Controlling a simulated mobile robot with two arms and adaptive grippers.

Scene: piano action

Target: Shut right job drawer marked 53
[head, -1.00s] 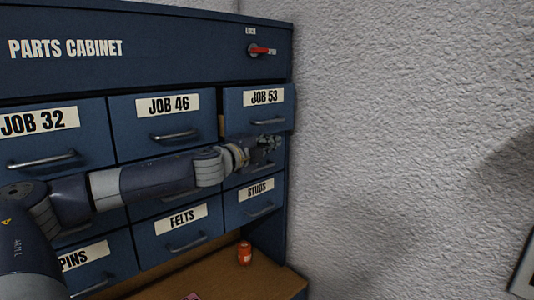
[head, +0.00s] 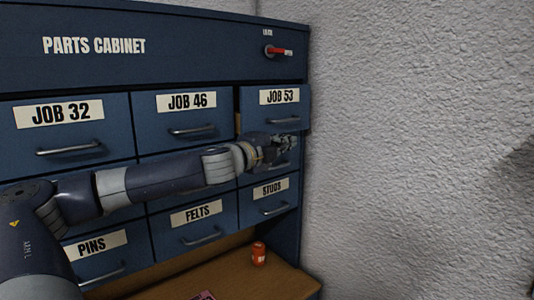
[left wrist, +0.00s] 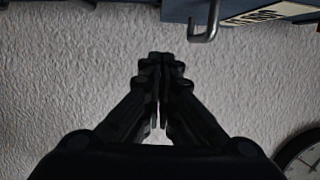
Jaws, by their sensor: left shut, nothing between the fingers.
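The drawer marked JOB 53 (head: 275,106) is at the top right of the drawer rows in the head view. It stands out a little from the cabinet front, with a gap along its left side. My left gripper (head: 290,144) is shut and empty, just below that drawer's label, and it covers part of the drawer's lower front. In the left wrist view the shut fingers (left wrist: 160,95) point at the wall, with a metal handle (left wrist: 204,28) above and to the right. I cannot tell whether the fingers touch the drawer. My right gripper is not in view.
The parts cabinet (head: 200,52) has a red lock lever (head: 277,51) at its upper right. The JOB 46 drawer (head: 183,132) and JOB 32 drawer (head: 70,145) look shut. An orange container (head: 258,253) stands on the wooden shelf (head: 245,277). A textured wall (head: 420,150) is on the right.

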